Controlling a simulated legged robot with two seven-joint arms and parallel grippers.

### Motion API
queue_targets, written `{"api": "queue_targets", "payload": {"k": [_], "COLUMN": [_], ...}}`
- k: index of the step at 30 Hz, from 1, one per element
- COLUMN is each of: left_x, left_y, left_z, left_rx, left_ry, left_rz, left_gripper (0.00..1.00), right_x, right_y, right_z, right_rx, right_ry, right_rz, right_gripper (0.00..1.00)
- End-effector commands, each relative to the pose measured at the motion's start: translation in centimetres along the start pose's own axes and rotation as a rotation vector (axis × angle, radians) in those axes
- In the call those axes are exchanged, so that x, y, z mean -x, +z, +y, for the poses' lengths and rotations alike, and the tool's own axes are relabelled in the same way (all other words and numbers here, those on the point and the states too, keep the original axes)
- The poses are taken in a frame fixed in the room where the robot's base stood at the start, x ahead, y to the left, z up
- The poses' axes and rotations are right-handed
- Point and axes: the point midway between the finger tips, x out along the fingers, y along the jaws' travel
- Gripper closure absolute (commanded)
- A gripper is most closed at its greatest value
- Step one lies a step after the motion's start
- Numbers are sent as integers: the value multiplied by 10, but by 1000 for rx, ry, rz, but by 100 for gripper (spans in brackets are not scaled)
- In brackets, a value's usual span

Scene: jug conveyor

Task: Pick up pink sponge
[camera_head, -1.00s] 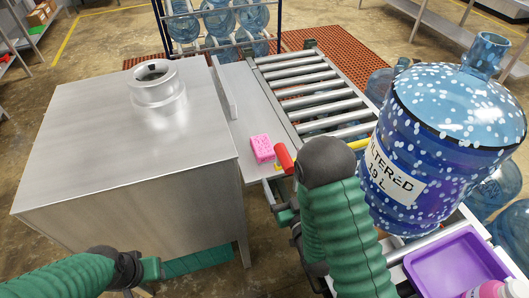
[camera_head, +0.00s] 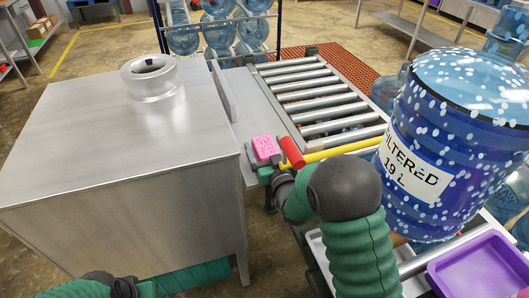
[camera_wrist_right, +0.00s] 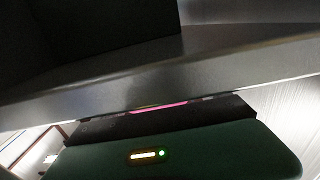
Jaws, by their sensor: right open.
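The pink sponge (camera_head: 265,148) lies on the narrow steel ledge beside the conveyor. My right gripper (camera_head: 265,174) is open at the near edge of the ledge, just in front of the sponge, and my forearm partly covers it. In the right wrist view a thin pink strip (camera_wrist_right: 158,107) shows between the steel edge and my dark gripper part; the rest of the sponge is hidden there. Whether the gripper touches the sponge I cannot tell.
A red cylinder (camera_head: 292,152) sits right beside the sponge, with a yellow bar (camera_head: 345,148) to its right. The roller conveyor (camera_head: 305,95) runs behind. A steel cabinet (camera_head: 110,150) fills the left. A large blue jug (camera_head: 440,150) and purple tray (camera_head: 480,270) stand right.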

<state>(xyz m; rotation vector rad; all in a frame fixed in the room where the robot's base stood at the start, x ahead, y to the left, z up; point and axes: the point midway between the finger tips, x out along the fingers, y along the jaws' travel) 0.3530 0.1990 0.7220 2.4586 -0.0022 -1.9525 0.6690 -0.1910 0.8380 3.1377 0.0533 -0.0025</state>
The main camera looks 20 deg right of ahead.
Motion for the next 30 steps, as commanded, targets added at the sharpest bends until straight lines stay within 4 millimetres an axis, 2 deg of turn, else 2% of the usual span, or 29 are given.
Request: {"api": "queue_targets", "payload": {"k": [7,23,30], "left_x": [0,0,1], "left_y": [0,0,0], "left_z": [0,0,0], "left_rx": [0,0,0], "left_ry": [0,0,0], "left_rz": [0,0,0], "left_gripper": [64,64,64], "right_x": [-3,-3,-3], "right_y": [0,0,-2], "right_z": [0,0,0], "right_rx": [0,-1,-1], "right_ry": [0,0,0], "right_rz": [-1,0,0], "right_gripper": [18,87,88]}}
